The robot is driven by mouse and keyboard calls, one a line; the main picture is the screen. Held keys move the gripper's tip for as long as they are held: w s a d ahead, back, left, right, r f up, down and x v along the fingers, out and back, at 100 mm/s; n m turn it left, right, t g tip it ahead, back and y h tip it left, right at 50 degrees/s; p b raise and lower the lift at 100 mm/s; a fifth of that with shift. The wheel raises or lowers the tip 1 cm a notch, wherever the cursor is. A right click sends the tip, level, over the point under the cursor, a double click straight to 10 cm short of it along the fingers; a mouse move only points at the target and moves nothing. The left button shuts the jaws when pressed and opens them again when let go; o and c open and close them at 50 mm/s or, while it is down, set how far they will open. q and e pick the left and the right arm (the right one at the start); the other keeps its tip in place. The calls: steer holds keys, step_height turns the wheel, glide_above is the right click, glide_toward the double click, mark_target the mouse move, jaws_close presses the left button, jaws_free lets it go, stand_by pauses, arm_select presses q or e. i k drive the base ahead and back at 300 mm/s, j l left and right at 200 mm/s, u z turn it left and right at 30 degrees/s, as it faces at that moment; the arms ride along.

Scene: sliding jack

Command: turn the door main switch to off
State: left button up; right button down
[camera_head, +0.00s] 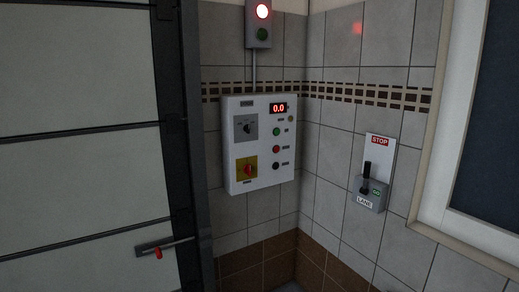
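A white control box (260,143) hangs on the tiled wall right of the door. It carries a red rotary knob on a yellow square plate (247,169) at lower left and a black rotary knob on a grey plate (246,128) above it. The labels are too small to read, so I cannot tell which knob is the door main switch or its setting. A large pale panelled door (85,130) fills the left side. Neither of my grippers is in view.
A display (279,108) on the box reads 0.0, with several small buttons below. A signal light (261,24) above glows red on top. A lever box (369,188) marked STOP and LANE is on the right wall. A handle with a red part (158,252) is low on the door.

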mark_target(248, 170)
steer(key=i+j+z, duration=0.1)
steer(key=i+z, duration=0.2)
steer(key=z, duration=0.15)
steer(key=i+j+z, duration=0.15)
steer(key=z, duration=0.35)
steer(key=i+j+z, duration=0.15)
steer(key=i+j, duration=0.25)
steer(key=i+j+z, duration=0.15)
steer(key=i+j, duration=0.25)
steer(key=j, duration=0.2)
